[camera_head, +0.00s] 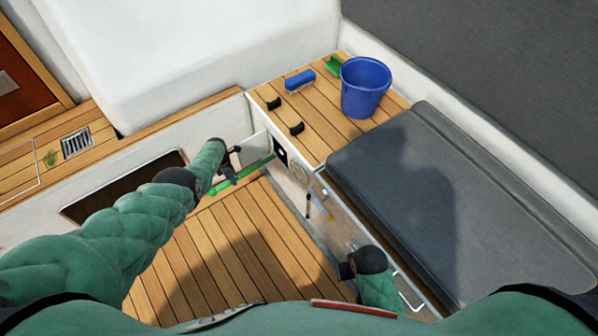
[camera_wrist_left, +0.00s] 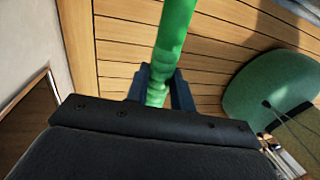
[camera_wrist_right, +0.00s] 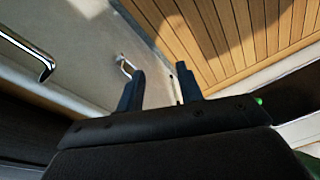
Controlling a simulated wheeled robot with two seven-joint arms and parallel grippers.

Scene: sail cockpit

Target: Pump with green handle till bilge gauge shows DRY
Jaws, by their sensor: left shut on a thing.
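The green handle (camera_head: 258,164) is a long bar held low over the cockpit floor beside the seat corner. My left gripper (camera_head: 229,176) is shut around it, and the left wrist view shows the green bar (camera_wrist_left: 172,45) running between the fingers (camera_wrist_left: 160,88). A small black panel with a white mark (camera_head: 281,151) and a round pale fitting (camera_head: 298,173) are on the seat front. I cannot tell which is the bilge gauge, nor read it. My right gripper (camera_head: 345,270) is beside the seat front; its fingers (camera_wrist_right: 160,88) are apart with nothing between them.
A blue bucket (camera_head: 365,88), a blue brush (camera_head: 299,80), a green object (camera_head: 334,65) and two black cleats (camera_head: 297,128) are on the slatted seat top. A grey cushion (camera_head: 420,190) lies at right. Metal rails (camera_wrist_right: 25,50) stick out near my right gripper. The slatted floor (camera_head: 240,245) is clear.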

